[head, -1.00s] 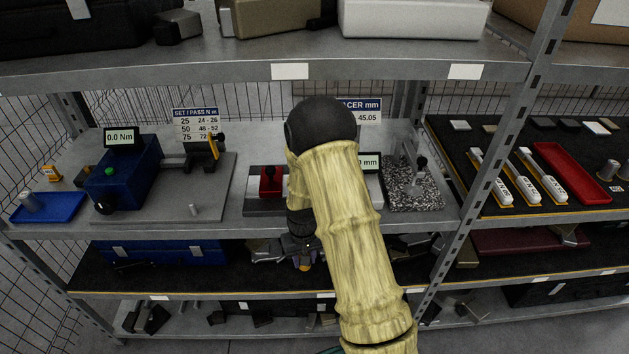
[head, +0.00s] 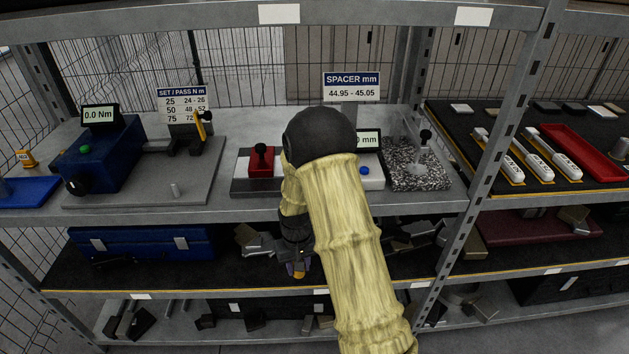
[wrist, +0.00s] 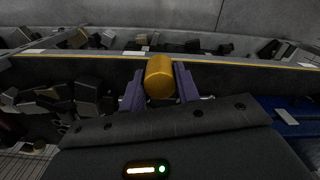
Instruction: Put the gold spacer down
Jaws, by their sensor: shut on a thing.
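The gold spacer (wrist: 159,77) is a short gold cylinder between the two purple fingers of my gripper (wrist: 159,88) in the wrist view. My gripper is shut on it. In the head view my gripper (head: 297,269) hangs low in front of the lower shelf, below the bench shelf's front edge. Only a small bit of the spacer shows there, and my arm hides much of the area behind. A sign (head: 351,86) reading SPACER mm 44.95 - 45.05 stands at the back of the bench shelf.
The bench shelf (head: 330,207) holds a red block (head: 262,164) on a plate, a display (head: 368,139), a granite plate (head: 419,178) and a blue torque tester (head: 98,155). A red tray (head: 582,152) lies right of the post. The lower shelf holds a blue case (head: 140,243) and loose blocks.

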